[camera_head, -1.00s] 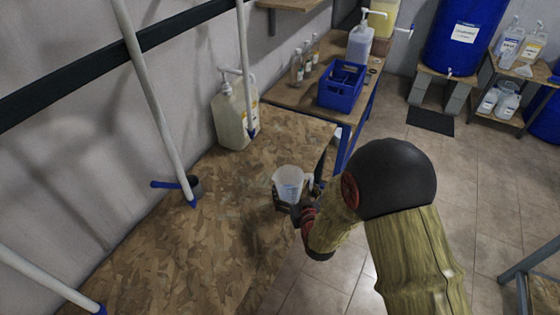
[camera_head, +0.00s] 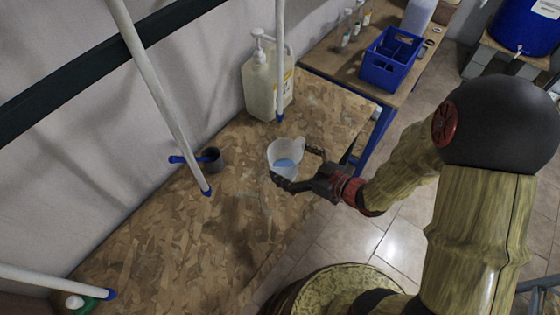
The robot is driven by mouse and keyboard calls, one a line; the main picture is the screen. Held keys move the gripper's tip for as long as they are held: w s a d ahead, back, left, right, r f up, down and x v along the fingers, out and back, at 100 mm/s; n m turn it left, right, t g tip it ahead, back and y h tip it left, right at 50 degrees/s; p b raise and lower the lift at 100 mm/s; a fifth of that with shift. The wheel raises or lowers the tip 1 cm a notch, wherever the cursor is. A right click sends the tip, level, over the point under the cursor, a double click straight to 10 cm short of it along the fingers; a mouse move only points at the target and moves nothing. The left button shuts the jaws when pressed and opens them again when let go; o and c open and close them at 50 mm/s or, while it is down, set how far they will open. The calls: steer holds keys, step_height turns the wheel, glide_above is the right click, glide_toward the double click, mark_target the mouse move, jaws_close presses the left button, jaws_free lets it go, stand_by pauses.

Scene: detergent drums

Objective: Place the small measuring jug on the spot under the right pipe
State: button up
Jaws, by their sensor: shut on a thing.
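The small measuring jug (camera_head: 283,153) is translucent white with blue inside. My gripper (camera_head: 300,168) is shut on it from the right, one dark finger on its near side and one on its far side. The jug is over the chipboard table top (camera_head: 165,235); I cannot tell whether it touches the board. The right pipe (camera_head: 279,60) is white and ends in a blue tip just behind the jug in the picture. The jug hides part of the board in front of this tip, and no marked spot shows there.
A pump jerrycan (camera_head: 262,88) stands behind the right pipe. The middle pipe (camera_head: 160,95) has a dark cup (camera_head: 213,158) near its tip. The left pipe (camera_head: 55,280) is at lower left. A blue crate (camera_head: 390,62) stands on the far table. The board's middle is clear.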

mark_target(284, 150)
steer(key=shift+s+a+r+n+g+y, duration=0.15)
steer(key=shift+s+a+n+g+y, duration=0.1)
steer(key=shift+s, duration=0.25)
steer(key=shift+s+a+r+n+g+y, duration=0.15)
steer(key=shift+s+a+g, duration=0.1)
steer(key=shift+s, duration=0.2)
steer(key=shift+w+f, duration=0.2)
steer(key=w+f+b, duration=0.1)
steer(key=w+f, duration=0.2)
steer(key=w, duration=0.1)
steer(key=w+f+b, duration=0.2)
steer(key=w+f, duration=0.1)
steer(key=w, duration=0.1)
steer(key=w+f+b, duration=0.2)
steer(key=w, duration=0.2)
steer(key=shift+w+a+f, duration=0.15)
steer(key=shift+w+f, duration=0.15)
steer(key=shift+f, duration=0.1)
steer(key=shift+w+f, duration=0.2)
steer(key=shift+f, duration=0.1)
steer(key=shift+w+f+b, duration=0.15)
steer(key=shift+f+b, duration=0.8)
steer(key=shift+f, duration=0.65)
